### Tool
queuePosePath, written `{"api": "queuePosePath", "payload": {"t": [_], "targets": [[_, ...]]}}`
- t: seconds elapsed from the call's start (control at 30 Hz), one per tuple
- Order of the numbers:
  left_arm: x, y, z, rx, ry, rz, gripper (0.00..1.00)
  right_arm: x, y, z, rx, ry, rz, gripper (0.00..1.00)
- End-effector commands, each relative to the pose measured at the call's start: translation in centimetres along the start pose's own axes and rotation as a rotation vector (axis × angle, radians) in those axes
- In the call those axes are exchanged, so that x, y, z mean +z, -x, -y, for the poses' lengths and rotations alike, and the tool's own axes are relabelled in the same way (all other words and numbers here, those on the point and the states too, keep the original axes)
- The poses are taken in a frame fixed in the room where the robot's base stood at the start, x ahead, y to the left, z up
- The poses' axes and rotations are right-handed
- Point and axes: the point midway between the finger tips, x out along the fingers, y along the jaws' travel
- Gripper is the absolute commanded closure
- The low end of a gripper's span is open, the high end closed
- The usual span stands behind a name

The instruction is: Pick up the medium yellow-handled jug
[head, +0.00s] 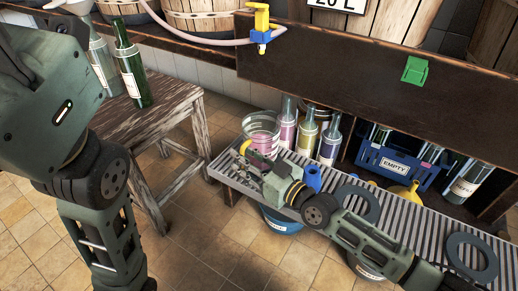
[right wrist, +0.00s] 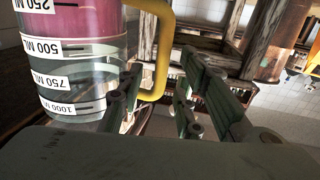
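The jug (head: 261,128) is clear with pinkish contents and stands at the left end of the ribbed metal shelf in the head view. In the right wrist view the jug (right wrist: 75,55) fills the upper left, with white volume labels, and its yellow handle (right wrist: 162,45) curves down toward my gripper. My right gripper (right wrist: 158,88) is open, and the lower part of the handle shows between its fingers. I cannot tell whether they touch it. In the head view my right gripper (head: 245,163) is low beside the jug.
Several bottles (head: 308,135) stand just right of the jug. A blue crate (head: 385,168) marked EMPTY and dark rings (head: 471,256) lie farther right. A wooden stool (head: 150,125) holding bottles stands left. Tiled floor between is partly free.

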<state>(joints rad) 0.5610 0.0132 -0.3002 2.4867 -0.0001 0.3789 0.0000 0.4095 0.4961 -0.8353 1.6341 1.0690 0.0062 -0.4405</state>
Motion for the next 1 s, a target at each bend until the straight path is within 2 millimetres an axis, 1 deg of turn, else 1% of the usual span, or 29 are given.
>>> {"api": "queuePosePath", "payload": {"t": [0.03,0.4,0.97,1.0], "targets": [[0.01,-0.01,0.0,0.0,0.0,0.0,0.64,0.0,0.02,0.0,0.0,0.0,0.0,0.69],[0.04,0.02,-0.01,0.0,0.0,0.001,0.64,0.03,0.05,0.01,0.0,-0.001,0.0,1.0],[0.04,0.04,0.0,-0.001,0.001,0.001,0.64,0.05,0.06,-0.02,0.001,0.0,0.001,1.0],[0.05,0.01,0.0,-0.001,0.001,0.001,0.64,-0.52,-0.03,-0.11,0.002,0.006,-0.011,1.0]]}}
